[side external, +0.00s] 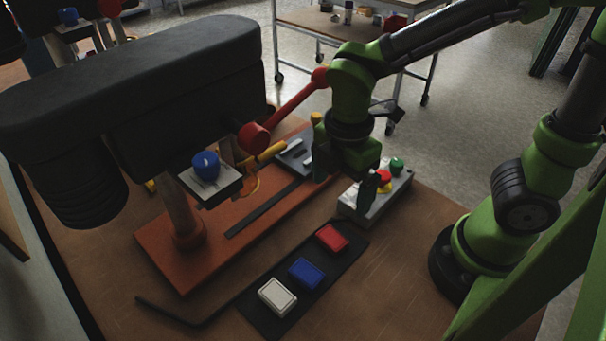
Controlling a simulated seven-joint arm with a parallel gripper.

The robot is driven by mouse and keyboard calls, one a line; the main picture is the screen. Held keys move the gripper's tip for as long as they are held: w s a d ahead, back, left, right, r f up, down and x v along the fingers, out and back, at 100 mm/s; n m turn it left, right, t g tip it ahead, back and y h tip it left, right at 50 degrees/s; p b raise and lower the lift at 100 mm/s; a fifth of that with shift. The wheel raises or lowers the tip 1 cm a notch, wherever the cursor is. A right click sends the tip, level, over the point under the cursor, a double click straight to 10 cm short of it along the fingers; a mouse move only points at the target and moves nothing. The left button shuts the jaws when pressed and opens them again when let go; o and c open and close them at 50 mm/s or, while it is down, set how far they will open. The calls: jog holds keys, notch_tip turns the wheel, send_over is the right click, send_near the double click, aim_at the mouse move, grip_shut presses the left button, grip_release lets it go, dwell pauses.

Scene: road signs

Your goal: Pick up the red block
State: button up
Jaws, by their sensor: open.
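The red block (331,238) lies on a dark flat tray (354,249) near the front middle of the table. It is at the far right end of a row, with the blue block (306,273) and then the white block (277,296) beside it. My gripper (369,188) is on the green arm, above and to the right of the red block, close to the grey button box. It is open and apart from the red block. Its fingers are partly dark and hard to make out, and nothing shows between them.
A grey box (366,207) with red, yellow and green buttons stands just behind the tray. A large black machine (130,90) on an orange base (165,262) fills the left, with a red-knobbed lever (290,108). A bent black bar (170,313) lies in front.

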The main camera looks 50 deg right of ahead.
send_over(332, 237)
jog(key=f, duration=0.7)
jog(key=shift+s+d+f, duration=0.2)
jog(key=shift+d+f, duration=0.1)
jog(key=shift+w+a+f, duration=0.1)
jog(key=shift+a+f, duration=0.05)
jog(key=shift+f, duration=1.25)
jog(key=shift+w+a+f, duration=0.1)
jog(key=shift+a+f, duration=0.05)
jog(key=shift+f, duration=1.2)
jog(key=c, duration=1.2)
